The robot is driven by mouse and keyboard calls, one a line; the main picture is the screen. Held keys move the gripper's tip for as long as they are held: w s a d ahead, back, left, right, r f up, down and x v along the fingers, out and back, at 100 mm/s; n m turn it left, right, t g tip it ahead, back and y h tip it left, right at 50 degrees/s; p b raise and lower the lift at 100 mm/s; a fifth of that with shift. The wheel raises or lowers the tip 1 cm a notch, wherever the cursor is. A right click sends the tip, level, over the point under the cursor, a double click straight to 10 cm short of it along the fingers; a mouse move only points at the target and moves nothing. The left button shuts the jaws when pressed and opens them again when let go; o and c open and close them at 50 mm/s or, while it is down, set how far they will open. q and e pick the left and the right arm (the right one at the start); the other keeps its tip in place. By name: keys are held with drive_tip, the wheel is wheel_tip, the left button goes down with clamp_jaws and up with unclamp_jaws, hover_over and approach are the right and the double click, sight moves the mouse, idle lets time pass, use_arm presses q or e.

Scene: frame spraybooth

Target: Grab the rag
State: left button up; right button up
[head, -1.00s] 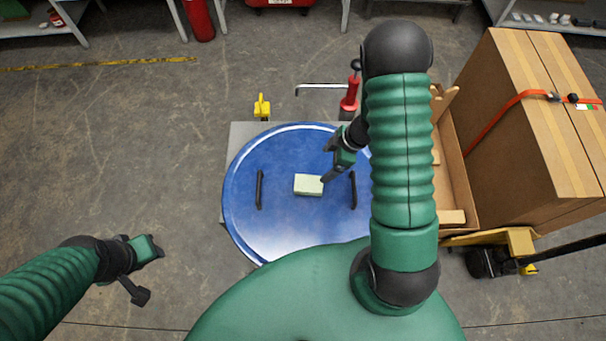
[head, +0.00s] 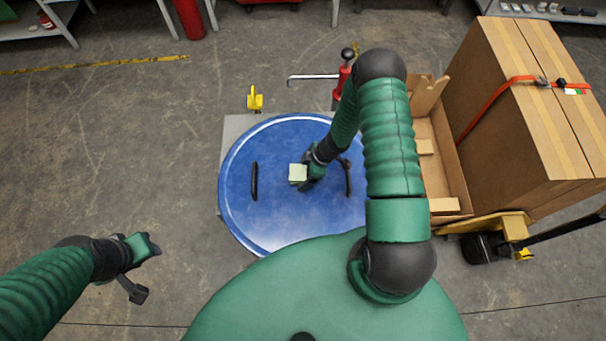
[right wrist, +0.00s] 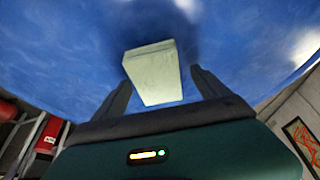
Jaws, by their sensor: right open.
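The rag is a pale green folded block (head: 298,173) lying on the round blue lid (head: 275,222), between its two black handles. In the right wrist view the rag (right wrist: 153,72) sits in front of my right gripper (right wrist: 163,88), its near end between the two dark fingers. The fingers are open, with a gap to the rag visible at least on the right side. In the head view my right gripper (head: 304,180) is over the lid at the rag's right side and hides part of it. My left gripper (head: 143,268) is open and empty over the floor at the left.
Black handles stand on the lid, one left of the rag (head: 255,181) and one right (head: 347,178). A red pump with a lever (head: 341,78) and a yellow part (head: 255,98) stand behind the lid. Cardboard boxes (head: 520,120) on a pallet jack are at the right.

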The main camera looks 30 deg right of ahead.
drive_tip(key=shift+w+f, duration=0.1)
drive_tip(key=shift+d+f, duration=0.25)
drive_tip(key=shift+d, duration=0.3)
drive_tip(key=shift+c, duration=1.2)
drive_tip(key=shift+a+r, duration=0.1)
drive_tip(key=shift+a, duration=0.25)
drive_tip(key=c, duration=1.2)
